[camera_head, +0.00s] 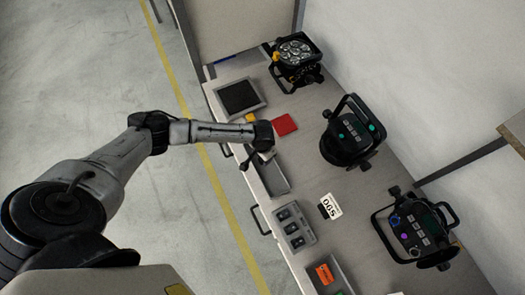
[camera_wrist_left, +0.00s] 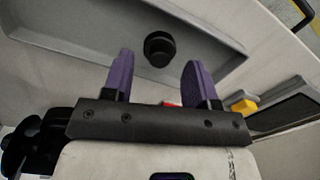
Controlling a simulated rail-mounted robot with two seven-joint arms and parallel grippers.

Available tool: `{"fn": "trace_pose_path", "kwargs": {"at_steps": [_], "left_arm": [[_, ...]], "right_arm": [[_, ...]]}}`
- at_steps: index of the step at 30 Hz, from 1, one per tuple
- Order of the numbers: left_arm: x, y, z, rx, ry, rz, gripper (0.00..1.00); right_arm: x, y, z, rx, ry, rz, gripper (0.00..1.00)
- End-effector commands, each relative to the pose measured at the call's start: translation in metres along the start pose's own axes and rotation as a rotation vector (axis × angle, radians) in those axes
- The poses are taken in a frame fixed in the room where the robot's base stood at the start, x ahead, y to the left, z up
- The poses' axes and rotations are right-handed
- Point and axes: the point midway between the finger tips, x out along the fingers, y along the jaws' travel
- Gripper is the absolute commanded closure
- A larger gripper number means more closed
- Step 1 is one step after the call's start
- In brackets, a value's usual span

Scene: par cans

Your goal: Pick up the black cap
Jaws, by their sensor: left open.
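The black cap (camera_wrist_left: 158,48) is a small round dark piece in a shallow grey tray (camera_wrist_left: 215,45) in the left wrist view. My left gripper (camera_wrist_left: 157,68) has two purple fingers, open and empty. In that view the cap appears in the gap between the fingertips, just past them; I cannot tell the height between them. In the head view my left gripper (camera_head: 262,155) is over the grey tray (camera_head: 273,180) at the bench's left edge, and I cannot make out the cap there. My right gripper is not in view.
A red square (camera_head: 284,125), a yellow block (camera_head: 250,117) and a dark-floored tray (camera_head: 240,97) lie near the gripper. Black par cans (camera_head: 347,135) stand along the wall side. A tray with black pieces (camera_head: 293,225) and an orange item (camera_head: 324,273) lie nearer.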

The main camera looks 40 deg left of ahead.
Motion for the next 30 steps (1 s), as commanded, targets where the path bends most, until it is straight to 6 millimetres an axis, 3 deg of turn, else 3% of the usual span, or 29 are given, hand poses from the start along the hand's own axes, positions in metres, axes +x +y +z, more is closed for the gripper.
{"fn": "trace_pose_path", "kwargs": {"at_steps": [6, 14, 30], "left_arm": [[0.018, 0.0, -0.001, 0.0, 0.001, 0.0, 0.47], [0.019, 0.0, -0.001, 0.001, 0.001, 0.0, 0.47], [0.019, 0.0, -0.001, 0.0, 0.001, 0.0, 0.98]], "right_arm": [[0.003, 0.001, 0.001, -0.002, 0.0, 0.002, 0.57], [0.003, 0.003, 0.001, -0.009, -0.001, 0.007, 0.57], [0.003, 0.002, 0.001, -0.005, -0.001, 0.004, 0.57]]}}
